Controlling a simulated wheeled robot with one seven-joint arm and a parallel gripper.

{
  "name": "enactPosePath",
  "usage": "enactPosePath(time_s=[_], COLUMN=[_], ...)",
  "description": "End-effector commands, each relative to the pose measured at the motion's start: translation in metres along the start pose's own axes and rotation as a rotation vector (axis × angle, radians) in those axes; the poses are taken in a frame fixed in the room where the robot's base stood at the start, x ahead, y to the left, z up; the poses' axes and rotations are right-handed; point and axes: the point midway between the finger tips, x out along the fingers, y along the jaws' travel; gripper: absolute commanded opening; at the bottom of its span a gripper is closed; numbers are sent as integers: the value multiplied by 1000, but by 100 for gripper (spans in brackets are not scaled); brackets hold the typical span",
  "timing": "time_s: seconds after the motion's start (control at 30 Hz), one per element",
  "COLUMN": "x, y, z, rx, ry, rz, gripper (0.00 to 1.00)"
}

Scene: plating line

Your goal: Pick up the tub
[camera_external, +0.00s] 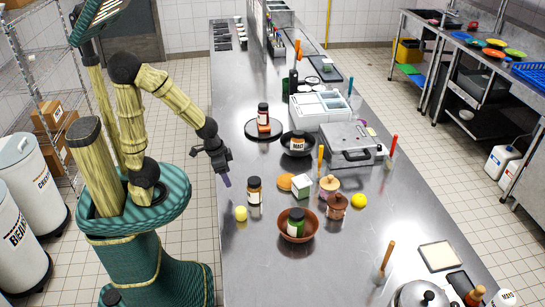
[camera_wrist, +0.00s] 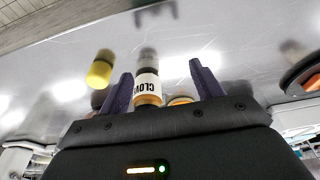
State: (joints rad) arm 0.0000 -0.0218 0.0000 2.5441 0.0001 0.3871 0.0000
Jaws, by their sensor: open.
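No object is plainly marked as the tub. One tub-like candidate is a white-labelled, dark-lidded container (camera_external: 298,144) in the black pan. A dark-lidded amber jar (camera_external: 254,190) stands near the counter's left edge. In the wrist view, a jar labelled "CLOV…" (camera_wrist: 147,88), which looks like the same one, shows beyond and between my fingers. My gripper (camera_external: 226,181) is open and empty, above the counter's left edge, up and left of the amber jar and apart from it. In the wrist view, my gripper's purple fingers (camera_wrist: 162,85) are spread.
A small yellow object (camera_external: 241,213) is beside the amber jar. A brown bowl (camera_external: 281,232) holds a green-labelled jar (camera_external: 296,219). Two lidded pots (camera_external: 329,185) (camera_external: 337,206) and a carton (camera_external: 302,186) crowd the middle. A round black tray (camera_external: 252,134) holds another jar. Bare counter (camera_external: 240,265) lies at front left.

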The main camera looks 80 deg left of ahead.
Motion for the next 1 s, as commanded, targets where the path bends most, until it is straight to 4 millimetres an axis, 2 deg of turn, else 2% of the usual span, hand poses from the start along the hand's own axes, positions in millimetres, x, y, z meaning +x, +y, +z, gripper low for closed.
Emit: enactPosePath(time_s=[0.13, 0.53, 1.0], x=[-25, -77, -68], y=[0, 0, 0], z=[-6, -18, -50], rx=[0, 0, -337], ry=[8, 4, -138], rz=[0, 0, 93], gripper=[65, 65, 65])
